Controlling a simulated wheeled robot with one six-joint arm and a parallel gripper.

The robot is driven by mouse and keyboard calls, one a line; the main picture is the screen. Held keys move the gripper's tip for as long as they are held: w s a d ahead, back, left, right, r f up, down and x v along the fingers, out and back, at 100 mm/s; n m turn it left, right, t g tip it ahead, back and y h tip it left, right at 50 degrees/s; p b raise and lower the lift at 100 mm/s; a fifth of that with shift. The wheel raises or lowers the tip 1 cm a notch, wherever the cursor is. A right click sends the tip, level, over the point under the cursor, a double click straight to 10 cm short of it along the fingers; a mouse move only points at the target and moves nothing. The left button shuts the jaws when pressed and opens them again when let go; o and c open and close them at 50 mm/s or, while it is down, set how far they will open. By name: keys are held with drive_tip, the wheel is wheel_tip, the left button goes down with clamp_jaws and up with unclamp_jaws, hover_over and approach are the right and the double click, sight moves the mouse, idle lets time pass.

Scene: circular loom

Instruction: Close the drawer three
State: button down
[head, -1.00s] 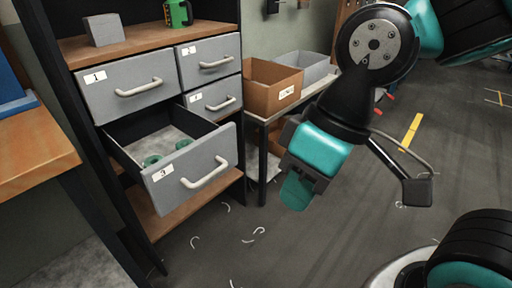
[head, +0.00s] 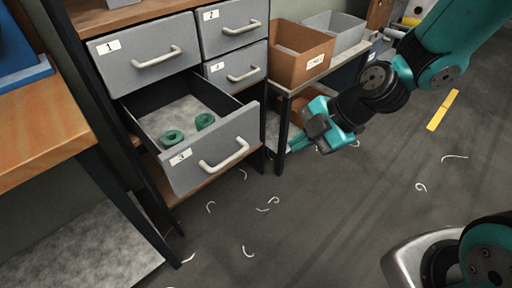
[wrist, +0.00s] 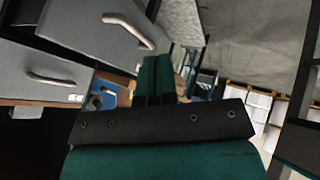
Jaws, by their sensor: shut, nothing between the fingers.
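Drawer three (head: 196,164) is grey with a pale handle and a "3" label. In the head view it stands pulled out of the cabinet, and two green rings lie inside it. My gripper (head: 299,146) is right of the drawer's front, apart from it, near the side table's leg. In the wrist view the gripper's teal fingers (wrist: 157,78) are together with nothing held. Two grey drawer fronts with handles show at the upper left of the wrist view; their numbers are not readable.
Drawers one (head: 145,62), two (head: 232,28) and four (head: 237,72) are shut. A brown box (head: 300,53) and a grey bin (head: 335,32) stand on the side table. A wooden bench (head: 40,128) is at left. The floor before the drawer is open, with scattered pale curls.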

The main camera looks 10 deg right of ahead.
drive_tip(key=w+a+f, duration=0.5)
drive_tip(key=a+f, duration=0.2)
drive_tip(key=a, duration=0.1)
drive_tip(key=shift+w+f+n+p, duration=0.2)
drive_tip(key=shift+n+p, duration=0.1)
drive_tip(key=shift+p, duration=0.1)
drive_tip(key=shift+a, duration=0.1)
